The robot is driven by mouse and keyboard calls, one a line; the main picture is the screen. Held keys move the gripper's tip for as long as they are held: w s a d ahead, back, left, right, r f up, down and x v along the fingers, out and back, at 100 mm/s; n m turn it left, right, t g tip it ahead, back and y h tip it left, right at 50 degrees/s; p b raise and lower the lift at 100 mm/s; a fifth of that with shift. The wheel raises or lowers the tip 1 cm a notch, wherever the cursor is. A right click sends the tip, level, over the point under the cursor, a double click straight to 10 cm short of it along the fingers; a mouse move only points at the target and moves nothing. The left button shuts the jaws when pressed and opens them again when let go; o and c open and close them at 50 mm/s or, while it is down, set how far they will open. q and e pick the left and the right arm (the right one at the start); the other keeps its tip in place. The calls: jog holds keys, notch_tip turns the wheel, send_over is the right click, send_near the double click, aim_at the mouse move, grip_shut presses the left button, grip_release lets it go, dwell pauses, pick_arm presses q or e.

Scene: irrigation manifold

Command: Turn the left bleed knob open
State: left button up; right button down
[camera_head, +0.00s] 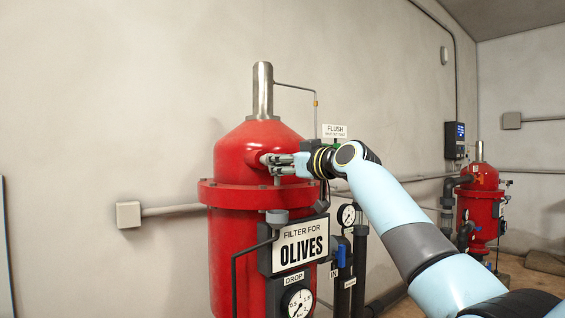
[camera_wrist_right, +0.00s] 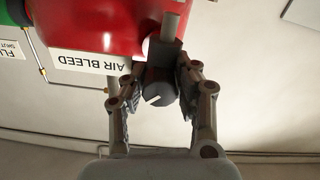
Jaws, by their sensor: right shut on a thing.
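In the wrist view, a grey round bleed knob (camera_wrist_right: 158,97) with a short white pointer line stands on a grey stem at the red filter tank (camera_wrist_right: 95,22). The pointer line lies at a slant. My right gripper (camera_wrist_right: 160,80) has one finger on each side of the knob and is shut on it. In the head view, my right gripper (camera_head: 270,163) is at the upper shoulder of the red tank (camera_head: 232,250), and its fingers hide the knob. My left gripper is not in view.
An AIR BLEED label (camera_wrist_right: 92,64) is beside the knob. Below the gripper are the OLIVES sign (camera_head: 301,246), a pressure gauge (camera_head: 298,302) and pipes. A FLUSH sign (camera_head: 334,131) stands behind the wrist. A second red tank (camera_head: 480,215) is far right. The wall at left is mostly clear.

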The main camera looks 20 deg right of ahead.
jog(key=shift+m, duration=0.3)
jog(key=m+p, duration=0.2)
jog(key=m, duration=0.2)
jog(key=shift+r+m+p, duration=0.1)
jog(key=shift+m+p, duration=0.2)
jog(key=m+p, duration=0.2)
jog(key=m, duration=0.2)
jog(key=shift+m, duration=0.3)
jog(key=c, duration=1)
grip_release()
jog(key=shift+o, duration=0.2)
jog(key=v, duration=1.2)
